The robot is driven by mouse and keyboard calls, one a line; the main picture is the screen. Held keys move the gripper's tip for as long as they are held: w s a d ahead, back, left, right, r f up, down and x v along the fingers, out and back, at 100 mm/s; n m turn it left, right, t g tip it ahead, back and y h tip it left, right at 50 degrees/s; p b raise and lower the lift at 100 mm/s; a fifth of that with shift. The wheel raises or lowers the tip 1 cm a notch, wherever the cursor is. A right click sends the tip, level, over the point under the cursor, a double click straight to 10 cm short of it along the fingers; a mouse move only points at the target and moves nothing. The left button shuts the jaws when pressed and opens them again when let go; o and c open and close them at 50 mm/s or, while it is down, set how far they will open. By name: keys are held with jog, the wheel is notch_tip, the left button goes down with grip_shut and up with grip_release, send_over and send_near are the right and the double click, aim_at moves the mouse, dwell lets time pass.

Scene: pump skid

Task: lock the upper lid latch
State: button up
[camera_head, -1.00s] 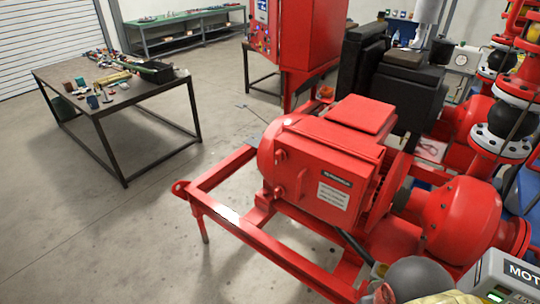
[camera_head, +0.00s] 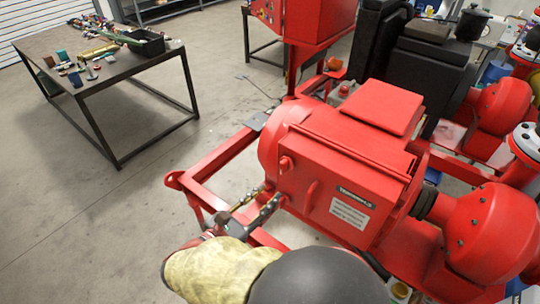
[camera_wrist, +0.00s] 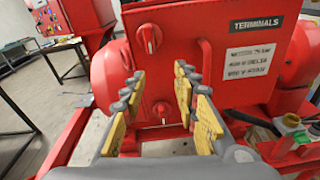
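The red terminal box (camera_head: 340,170) has a closed-looking lid with a "TERMINALS" label. The upper lid latch (camera_head: 285,164) is a red knob on the left of its front face. In the wrist view the upper latch (camera_wrist: 149,38) shows a pale upright mark, above and slightly left of my fingertips. A lower latch (camera_wrist: 161,110) shows between my fingers, and a red handle (camera_wrist: 206,62) stands to the right. My gripper (camera_head: 269,193) is open and empty in front of the box, below the upper latch. Its parted yellow-padded fingers also show in the wrist view (camera_wrist: 160,74).
A red frame rail (camera_head: 205,200) runs at the left of the box. A red round pump housing (camera_head: 490,230) stands at the right. A dark workbench (camera_head: 110,85) with tools is at the far left. The floor (camera_head: 130,220) between bench and frame is clear.

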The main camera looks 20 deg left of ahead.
aim_at(281, 168)
jog(key=shift+n+t, duration=0.6)
jog(key=shift+n, duration=0.1)
jog(key=w+r, duration=0.1)
jog(key=w, duration=0.1)
jog(key=w+d+r, duration=0.1)
jog(key=w, duration=0.2)
jog(key=w+d+r+b, duration=0.1)
jog(key=w, duration=0.1)
jog(key=shift+w+r, duration=0.25)
jog(key=shift+w, duration=0.15)
jog(key=shift+c, duration=0.2)
jog(key=c, duration=0.7)
grip_shut()
